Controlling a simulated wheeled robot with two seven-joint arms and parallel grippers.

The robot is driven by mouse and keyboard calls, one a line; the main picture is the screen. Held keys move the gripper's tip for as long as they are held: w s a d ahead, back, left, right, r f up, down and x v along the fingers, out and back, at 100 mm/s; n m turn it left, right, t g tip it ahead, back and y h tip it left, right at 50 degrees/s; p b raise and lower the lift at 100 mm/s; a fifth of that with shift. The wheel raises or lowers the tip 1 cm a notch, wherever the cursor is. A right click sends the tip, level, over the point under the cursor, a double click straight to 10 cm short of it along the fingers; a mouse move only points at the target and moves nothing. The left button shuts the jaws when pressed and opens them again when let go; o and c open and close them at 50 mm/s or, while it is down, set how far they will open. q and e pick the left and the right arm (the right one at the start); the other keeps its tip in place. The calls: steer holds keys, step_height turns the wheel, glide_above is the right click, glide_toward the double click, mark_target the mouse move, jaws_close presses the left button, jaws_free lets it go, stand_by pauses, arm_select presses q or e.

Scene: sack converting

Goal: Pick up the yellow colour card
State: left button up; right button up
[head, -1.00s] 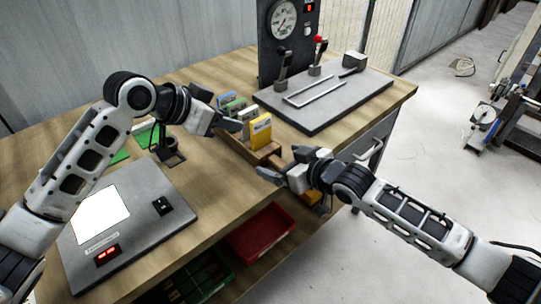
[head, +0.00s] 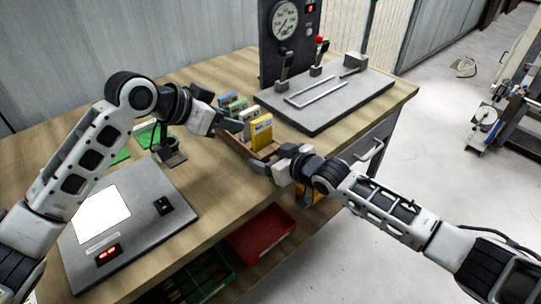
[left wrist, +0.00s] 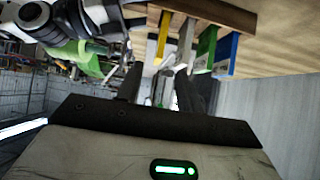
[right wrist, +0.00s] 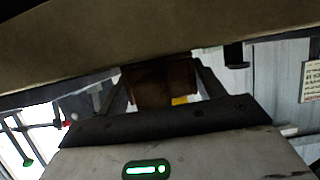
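The yellow colour card (head: 261,133) stands upright at the near right end of a brown wooden rack (head: 232,144) on the bench. It also shows in the left wrist view (left wrist: 162,38). My left gripper (head: 237,126) is open, just left of the yellow card, with no card clearly between its fingers. My right gripper (head: 266,158) is open at the near end of the rack, below the yellow card. In the right wrist view, a brown wooden block (right wrist: 160,85), seemingly the rack's end, appears between the fingers; contact cannot be told. A sliver of yellow (right wrist: 180,101) shows below it.
Grey (head: 248,116), green (head: 237,106) and blue (head: 227,99) cards stand behind the yellow one. A grey lever panel (head: 330,98) lies behind right. A grey light-panel device (head: 140,225) is at front left. A red bin (head: 262,232) sits below the bench top.

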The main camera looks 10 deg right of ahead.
mark_target(262, 129)
arm_select(q)
steer(key=w+d+r+g+y, duration=0.3)
steer(key=d+y, duration=0.1)
steer(key=y, duration=0.1)
steer(key=x, duration=1.1)
steer(key=shift+s+d+f, duration=0.2)
steer(key=shift+s, duration=0.05)
steer(key=shift+g, duration=0.3)
jaws_close()
